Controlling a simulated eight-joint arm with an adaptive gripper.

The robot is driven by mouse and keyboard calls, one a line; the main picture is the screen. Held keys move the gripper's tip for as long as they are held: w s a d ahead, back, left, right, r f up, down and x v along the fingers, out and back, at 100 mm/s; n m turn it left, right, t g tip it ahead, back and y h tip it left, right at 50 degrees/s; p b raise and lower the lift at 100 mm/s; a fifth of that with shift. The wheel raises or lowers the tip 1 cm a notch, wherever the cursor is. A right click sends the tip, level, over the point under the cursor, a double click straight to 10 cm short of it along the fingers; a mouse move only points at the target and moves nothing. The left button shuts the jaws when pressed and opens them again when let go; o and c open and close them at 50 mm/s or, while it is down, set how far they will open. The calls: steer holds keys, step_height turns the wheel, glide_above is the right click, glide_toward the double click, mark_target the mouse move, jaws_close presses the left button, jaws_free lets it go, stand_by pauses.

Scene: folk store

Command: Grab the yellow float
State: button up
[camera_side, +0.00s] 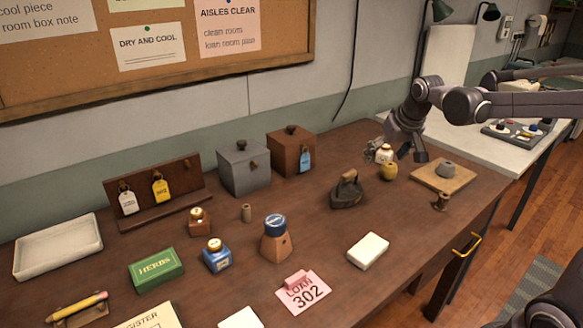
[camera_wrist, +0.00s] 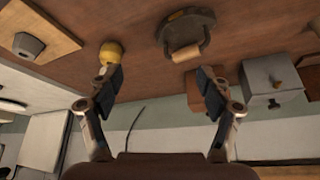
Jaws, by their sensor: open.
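The yellow float (camera_side: 389,173) is a small round yellow thing on the brown table, toward the right in the side view. In the wrist view it shows as a yellow ball (camera_wrist: 110,52) just beyond the tip of the left finger. My gripper (camera_side: 398,154) points down, just above and behind the float. In the wrist view my gripper (camera_wrist: 160,79) has its fingers wide apart with nothing between them, and the float lies toward the left finger.
A dark iron (camera_side: 347,190) with a wooden handle stands left of the float. A wooden board (camera_side: 428,181) bearing a grey block (camera_side: 446,169) lies to its right. Brown (camera_side: 291,151) and grey (camera_side: 244,166) lidded boxes stand further left.

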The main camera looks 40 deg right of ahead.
mark_target(391, 166)
steer(key=w+d+f+m+g, duration=0.1)
steer(key=w+d+f+m, duration=0.15)
steer(key=d, duration=0.45)
steer(key=w+d+f+m+g, duration=0.1)
steer(key=w+d+f, duration=0.2)
steer(key=d, duration=0.5)
steer(key=shift+h, duration=0.4)
steer(key=shift+w+x, duration=0.2)
steer(key=shift+x, duration=5.25)
steer(key=shift+a, duration=0.15)
steer(key=c, duration=1.3)
